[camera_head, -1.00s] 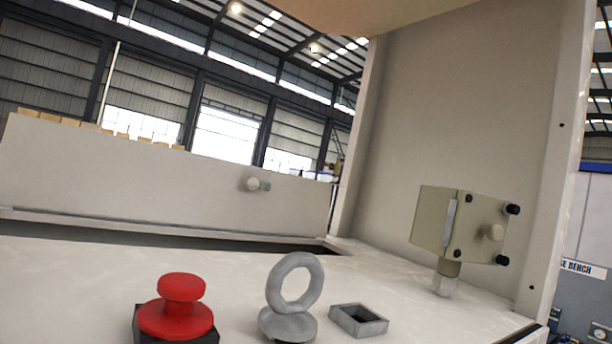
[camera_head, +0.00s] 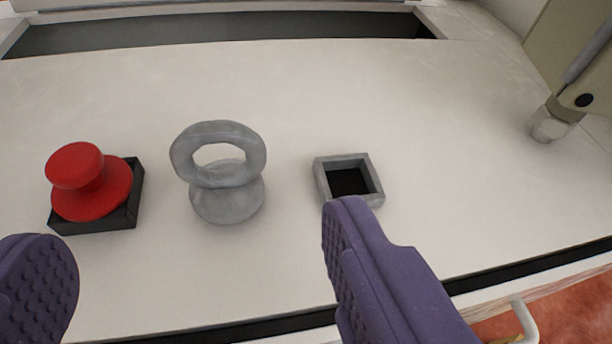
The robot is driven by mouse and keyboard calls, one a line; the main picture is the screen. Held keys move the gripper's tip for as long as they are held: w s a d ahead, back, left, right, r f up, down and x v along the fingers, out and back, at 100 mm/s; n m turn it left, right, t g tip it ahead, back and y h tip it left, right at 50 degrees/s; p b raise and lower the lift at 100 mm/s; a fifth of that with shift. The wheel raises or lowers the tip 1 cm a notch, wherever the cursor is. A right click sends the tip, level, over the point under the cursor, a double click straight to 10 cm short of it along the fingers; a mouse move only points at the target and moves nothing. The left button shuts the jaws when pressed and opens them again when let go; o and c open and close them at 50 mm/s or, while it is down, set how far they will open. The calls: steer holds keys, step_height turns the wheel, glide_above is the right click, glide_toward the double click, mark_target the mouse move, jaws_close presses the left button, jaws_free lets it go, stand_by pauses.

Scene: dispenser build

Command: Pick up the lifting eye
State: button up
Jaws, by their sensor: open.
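The lifting eye (camera_head: 228,198) is a grey metal ring on a round base. It stands upright on the white panel, left of centre in the view. My gripper (camera_head: 195,250) shows as two purple padded fingers at the bottom of the view, spread wide apart and empty. The lifting eye lies beyond the fingertips, between their lines, and neither finger appears to touch it. The right fingertip overlaps the near edge of a small square grey frame (camera_head: 371,184) in the picture.
A red knob (camera_head: 92,190) on a black square base stands left of the lifting eye. A beige box on a post (camera_head: 570,85) is at the right. The white panel (camera_head: 300,90) has a dark slot behind and a dark front edge. Clear surface lies behind the lifting eye.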

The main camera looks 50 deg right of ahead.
mark_target(229, 218)
steer(key=p+x, duration=0.1)
steer(key=x, duration=0.4)
steer(key=p+x, duration=0.1)
steer(key=x, duration=0.2)
steer(key=shift+s+f+p, duration=0.15)
steer(key=shift+f+p, duration=0.1)
steer(key=shift+p, duration=0.05)
steer(key=shift+s+a, duration=0.1)
steer(key=shift+s, duration=0.05)
steer(key=c, duration=1.2)
